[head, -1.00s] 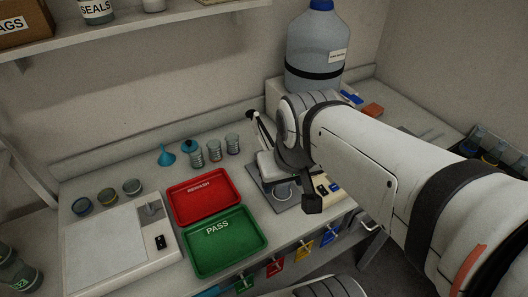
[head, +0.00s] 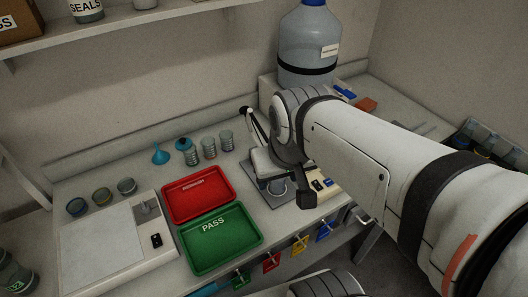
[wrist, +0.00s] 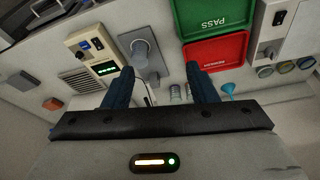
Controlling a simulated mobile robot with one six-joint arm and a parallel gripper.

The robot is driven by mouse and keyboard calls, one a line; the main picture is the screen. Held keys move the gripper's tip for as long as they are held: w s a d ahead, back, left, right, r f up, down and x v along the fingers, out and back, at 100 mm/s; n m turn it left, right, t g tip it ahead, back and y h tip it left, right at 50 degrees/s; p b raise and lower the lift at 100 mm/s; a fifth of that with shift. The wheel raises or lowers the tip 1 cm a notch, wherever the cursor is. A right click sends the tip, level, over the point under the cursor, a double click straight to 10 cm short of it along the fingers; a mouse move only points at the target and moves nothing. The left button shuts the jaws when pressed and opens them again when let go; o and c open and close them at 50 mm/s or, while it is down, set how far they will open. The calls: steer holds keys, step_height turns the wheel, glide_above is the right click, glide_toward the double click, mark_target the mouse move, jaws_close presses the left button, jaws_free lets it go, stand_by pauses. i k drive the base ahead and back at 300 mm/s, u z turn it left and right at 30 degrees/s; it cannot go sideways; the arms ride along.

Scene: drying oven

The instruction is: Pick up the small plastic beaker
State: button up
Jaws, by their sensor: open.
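Several small clear cups stand at the back of the bench, behind the trays. Two of them, a clear cup (head: 208,149) and a clear cup at its right (head: 226,141), show plainly in the head view. I cannot tell which one is the small plastic beaker. In the wrist view small clear vessels (wrist: 176,94) show between my fingers, farther off and partly cut off by the gripper body. My gripper (wrist: 160,70) is open with its two dark blue fingers apart and nothing between them. My arm hides its fingers in the head view.
A red tray (head: 217,205) and a green PASS tray (head: 200,258) lie in front of the cups. A blue funnel (head: 160,155) stands left of them. A grey stand (wrist: 146,58) and a beige instrument (wrist: 92,48) are close by. A large bottle (head: 307,50) stands behind my arm.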

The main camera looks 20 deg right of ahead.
mark_target(277, 186)
steer(key=u, duration=0.15)
steer(key=k, duration=0.6)
steer(key=u, duration=3.65)
steer(key=k, duration=1.3)
steer(key=z, duration=1.7)
